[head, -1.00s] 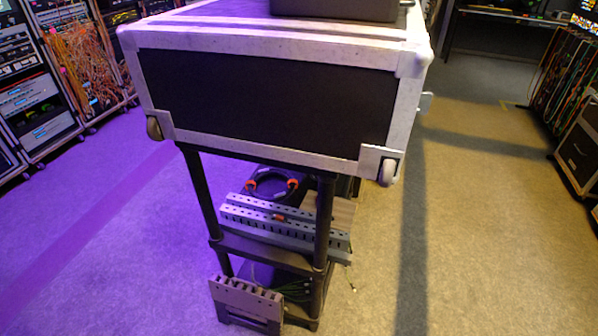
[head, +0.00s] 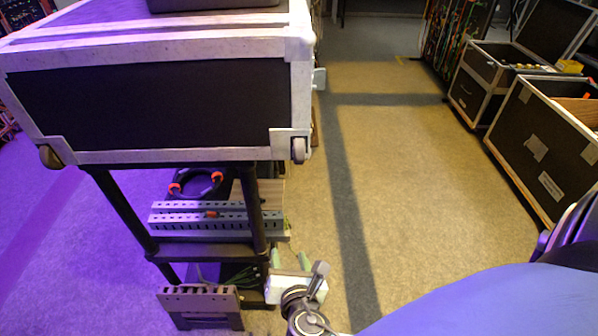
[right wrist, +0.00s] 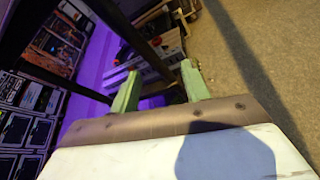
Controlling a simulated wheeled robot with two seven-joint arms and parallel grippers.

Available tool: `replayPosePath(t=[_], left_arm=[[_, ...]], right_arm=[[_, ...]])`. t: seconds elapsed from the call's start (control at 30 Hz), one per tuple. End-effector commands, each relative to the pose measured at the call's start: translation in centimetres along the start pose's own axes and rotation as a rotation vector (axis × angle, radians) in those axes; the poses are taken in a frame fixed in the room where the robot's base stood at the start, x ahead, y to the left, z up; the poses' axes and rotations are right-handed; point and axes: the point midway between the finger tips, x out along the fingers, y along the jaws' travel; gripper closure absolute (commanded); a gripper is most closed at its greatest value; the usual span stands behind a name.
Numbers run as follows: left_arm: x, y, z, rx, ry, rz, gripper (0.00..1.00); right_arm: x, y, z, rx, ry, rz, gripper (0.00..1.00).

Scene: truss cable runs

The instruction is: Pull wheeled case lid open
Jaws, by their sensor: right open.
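A black case (head: 160,103) with pale metal edging and small corner wheels (head: 298,149) rests on a black shelf stand at the left. A seam runs along its upper edge, and its top looks closed. A small pale fitting (head: 319,79) sticks out from its right side. My right gripper (head: 291,259) is low beside the stand, below the case and apart from it. Its two green fingers are spread and empty, as the right wrist view (right wrist: 160,82) also shows. My left gripper is out of view.
A dark box (head: 212,4) lies on the case top. The stand's shelves hold slotted grey rails (head: 215,218) and a cable coil (head: 197,183) with orange clips. Open cases (head: 555,140) line the right side. The floor (head: 410,180) between is clear.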

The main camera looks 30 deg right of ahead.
Motion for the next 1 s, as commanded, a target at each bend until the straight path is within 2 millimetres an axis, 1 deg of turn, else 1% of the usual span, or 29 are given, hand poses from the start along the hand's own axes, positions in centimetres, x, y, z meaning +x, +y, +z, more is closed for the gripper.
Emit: replayPosePath(t=[0.03, 0.1, 0.2, 0.3, 0.37, 0.47, 0.57, 0.8, 1.0], left_arm=[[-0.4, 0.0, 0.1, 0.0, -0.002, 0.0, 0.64], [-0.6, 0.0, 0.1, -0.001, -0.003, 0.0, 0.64], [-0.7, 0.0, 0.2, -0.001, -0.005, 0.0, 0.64], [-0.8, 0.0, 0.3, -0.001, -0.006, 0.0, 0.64], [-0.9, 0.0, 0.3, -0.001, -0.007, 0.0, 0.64], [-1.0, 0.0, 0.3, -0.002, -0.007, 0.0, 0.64], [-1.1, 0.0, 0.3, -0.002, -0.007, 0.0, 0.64], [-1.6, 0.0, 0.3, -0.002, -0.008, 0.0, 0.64], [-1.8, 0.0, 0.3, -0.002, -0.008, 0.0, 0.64]], right_arm=[[-1.3, 1.2, 3.9, -0.069, -0.091, 0.005, 0.54], [-2.8, 2.1, 8.2, -0.156, -0.2, -0.013, 0.54], [-4.7, 2.7, 12.6, -0.239, -0.31, -0.048, 0.54], [-5.9, 2.8, 15.1, -0.282, -0.37, -0.077, 0.54], [-6.1, 2.8, 15.8, -0.296, -0.388, -0.088, 0.54], [-5.5, 2.8, 16.4, -0.303, -0.396, -0.092, 0.54], [-4.0, 2.8, 17.1, -0.303, -0.397, -0.092, 0.54], [0.8, 2.6, 19.1, -0.302, -0.397, -0.09, 0.54], [4.1, 2.5, 20.4, -0.301, -0.395, -0.09, 0.54]])
